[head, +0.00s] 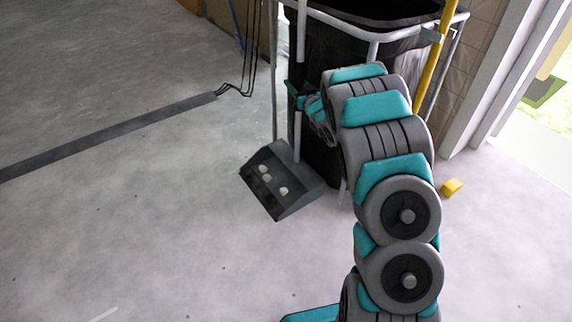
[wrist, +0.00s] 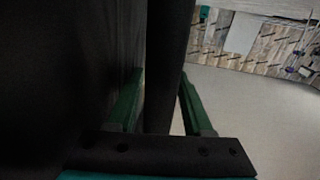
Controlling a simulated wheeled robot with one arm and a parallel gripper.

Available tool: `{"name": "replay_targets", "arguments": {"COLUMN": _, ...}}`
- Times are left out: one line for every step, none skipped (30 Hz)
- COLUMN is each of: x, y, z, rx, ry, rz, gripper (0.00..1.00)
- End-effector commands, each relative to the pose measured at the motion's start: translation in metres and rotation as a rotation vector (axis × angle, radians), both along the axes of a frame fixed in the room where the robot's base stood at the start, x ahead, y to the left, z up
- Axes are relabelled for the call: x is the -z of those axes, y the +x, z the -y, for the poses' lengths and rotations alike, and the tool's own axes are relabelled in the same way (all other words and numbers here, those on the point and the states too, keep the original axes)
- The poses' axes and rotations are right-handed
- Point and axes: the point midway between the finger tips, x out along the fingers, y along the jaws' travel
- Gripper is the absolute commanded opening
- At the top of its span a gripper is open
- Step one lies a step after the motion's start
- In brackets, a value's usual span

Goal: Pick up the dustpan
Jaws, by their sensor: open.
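The dustpan (head: 283,182) is a dark grey pan standing on the floor beside the black cart bag, with a pale upright handle (head: 298,135) rising from it. My gripper (head: 296,97) is at the handle, well above the pan. In the wrist view, its two green fingers (wrist: 163,80) stand apart with a dark upright pole (wrist: 166,50) between them, which looks like the handle in shadow. I cannot tell whether either finger touches it. The pan itself is not in the wrist view.
A cart with a black bag (head: 335,60) and a white frame (head: 385,34) stands right behind the handle. A yellow pole (head: 434,60) leans at its right. The floor at left (head: 110,220) is mostly clear.

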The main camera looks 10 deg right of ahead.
Motion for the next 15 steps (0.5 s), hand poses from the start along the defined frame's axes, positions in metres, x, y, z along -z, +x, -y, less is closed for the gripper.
{"name": "replay_targets", "arguments": {"x": 0.0001, "y": -0.0002, "z": 0.0001, "rx": 0.0, "ry": 0.0, "rz": -0.001, "gripper": 0.51}}
{"name": "replay_targets", "arguments": {"x": 0.0001, "y": -0.0003, "z": 0.0002, "rx": 0.0, "ry": 0.0, "rz": -0.001, "gripper": 0.51}}
{"name": "replay_targets", "arguments": {"x": 0.0, "y": -0.0003, "z": 0.0002, "rx": 0.0, "ry": 0.0, "rz": -0.001, "gripper": 0.51}}
{"name": "replay_targets", "arguments": {"x": 0.0001, "y": -0.0004, "z": 0.0002, "rx": 0.0, "ry": 0.0, "rz": -0.001, "gripper": 0.51}}
{"name": "replay_targets", "arguments": {"x": 0.0001, "y": -0.0004, "z": 0.0002, "rx": 0.0, "ry": 0.0, "rz": -0.001, "gripper": 0.47}}
{"name": "replay_targets", "arguments": {"x": 0.0002, "y": -0.0005, "z": 0.0002, "rx": 0.0, "ry": 0.0, "rz": -0.001, "gripper": 0.43}}
{"name": "replay_targets", "arguments": {"x": 0.0002, "y": -0.0005, "z": 0.0002, "rx": 0.0, "ry": 0.0, "rz": -0.001, "gripper": 0.4}}
{"name": "replay_targets", "arguments": {"x": 0.0003, "y": -0.0005, "z": 0.0003, "rx": 0.0, "ry": 0.0, "rz": -0.001, "gripper": 0.36}}
{"name": "replay_targets", "arguments": {"x": 0.0003, "y": -0.0005, "z": 0.0003, "rx": 0.0, "ry": 0.0, "rz": -0.001, "gripper": 0.32}}
{"name": "replay_targets", "arguments": {"x": 0.0003, "y": -0.0005, "z": 0.0003, "rx": 0.0, "ry": 0.0, "rz": -0.001, "gripper": 0.28}}
{"name": "replay_targets", "arguments": {"x": 0.0004, "y": -0.0006, "z": 0.0002, "rx": 0.0, "ry": 0.0, "rz": -0.001, "gripper": 0.25}}
{"name": "replay_targets", "arguments": {"x": 0.0004, "y": -0.0006, "z": 0.0002, "rx": 0.0, "ry": 0.0, "rz": -0.001, "gripper": 0.2}}
{"name": "replay_targets", "arguments": {"x": 0.0005, "y": -0.0006, "z": 0.0002, "rx": 0.0, "ry": 0.001, "rz": -0.001, "gripper": 0.17}}
{"name": "replay_targets", "arguments": {"x": 0.0004, "y": -0.0006, "z": 0.0002, "rx": 0.0, "ry": 0.001, "rz": -0.001, "gripper": 0.14}}
{"name": "replay_targets", "arguments": {"x": 0.0004, "y": -0.0006, "z": 0.0002, "rx": 0.0, "ry": 0.001, "rz": -0.001, "gripper": 0.09}}
